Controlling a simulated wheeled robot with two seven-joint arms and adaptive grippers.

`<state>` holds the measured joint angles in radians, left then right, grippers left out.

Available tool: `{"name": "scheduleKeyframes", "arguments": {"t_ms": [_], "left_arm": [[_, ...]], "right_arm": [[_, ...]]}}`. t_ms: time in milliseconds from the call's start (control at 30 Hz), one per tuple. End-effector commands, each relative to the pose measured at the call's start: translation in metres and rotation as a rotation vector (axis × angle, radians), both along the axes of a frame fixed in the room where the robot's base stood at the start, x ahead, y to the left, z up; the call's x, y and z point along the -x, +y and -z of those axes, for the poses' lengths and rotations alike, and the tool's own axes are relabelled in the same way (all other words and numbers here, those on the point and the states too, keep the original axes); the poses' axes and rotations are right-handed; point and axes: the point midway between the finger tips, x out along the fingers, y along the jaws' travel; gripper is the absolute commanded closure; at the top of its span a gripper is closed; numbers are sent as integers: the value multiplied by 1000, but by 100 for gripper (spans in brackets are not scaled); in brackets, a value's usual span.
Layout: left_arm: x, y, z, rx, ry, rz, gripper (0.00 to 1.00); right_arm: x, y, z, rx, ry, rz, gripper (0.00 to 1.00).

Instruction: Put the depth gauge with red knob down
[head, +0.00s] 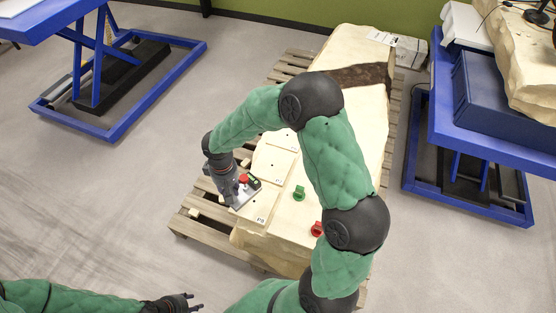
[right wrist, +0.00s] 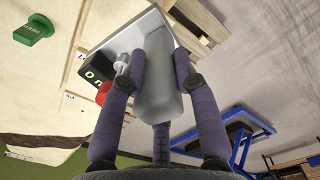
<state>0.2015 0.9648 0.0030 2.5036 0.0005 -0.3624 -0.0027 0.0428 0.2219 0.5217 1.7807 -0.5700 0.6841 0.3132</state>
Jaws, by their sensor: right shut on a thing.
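The depth gauge with red knob (head: 245,193) has a grey metal body, a red knob and a small dark display. My right gripper (head: 233,186) is shut on it, over the left edge of the pale stone block (head: 276,234). In the right wrist view the fingers of the right gripper (right wrist: 157,88) clasp the smooth grey body of the gauge (right wrist: 157,72) from both sides; its red knob is partly hidden behind a finger. I cannot tell whether its base touches the block. My left gripper (head: 190,302) is open and empty at the bottom edge, over the floor.
A green piece (head: 299,193) and a red piece (head: 317,229) stand on the block, right of the gauge. Pale labelled plates (head: 273,164) lie there too. The block rests on a wooden pallet (head: 190,228). Blue lift tables (head: 470,125) stand at both sides.

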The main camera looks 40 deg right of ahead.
Motion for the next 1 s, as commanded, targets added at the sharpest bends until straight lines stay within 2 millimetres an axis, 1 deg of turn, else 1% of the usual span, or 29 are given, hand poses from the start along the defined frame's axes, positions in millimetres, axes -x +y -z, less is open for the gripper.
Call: {"name": "scheduleKeyframes", "arguments": {"t_ms": [33, 100, 300, 400, 533, 633, 767, 1000], "left_arm": [[-1, 0, -16, 0, -2, -1, 60], [-1, 0, -28, 0, -2, -2, 60], [-1, 1, -56, -1, -2, -3, 60], [-1, 0, -64, -1, -2, -2, 60], [-1, 0, -68, 0, -2, -2, 60], [-1, 0, -67, 0, -2, -2, 60], [-1, 0, -65, 0, -2, -2, 60], [-1, 0, -61, 0, -2, -2, 60]], "right_arm": [[0, -15, -13, 1, -2, -31, 100], [2, -33, -18, 1, -4, -95, 100], [11, -80, -29, 2, -4, -261, 100], [16, -95, -31, 4, -5, -322, 100], [18, -106, -31, 5, -6, -366, 100], [13, -115, -27, 6, -6, -376, 100], [0, -130, -16, 5, -6, -375, 100], [-29, -163, 3, 6, -7, -375, 100]]}}
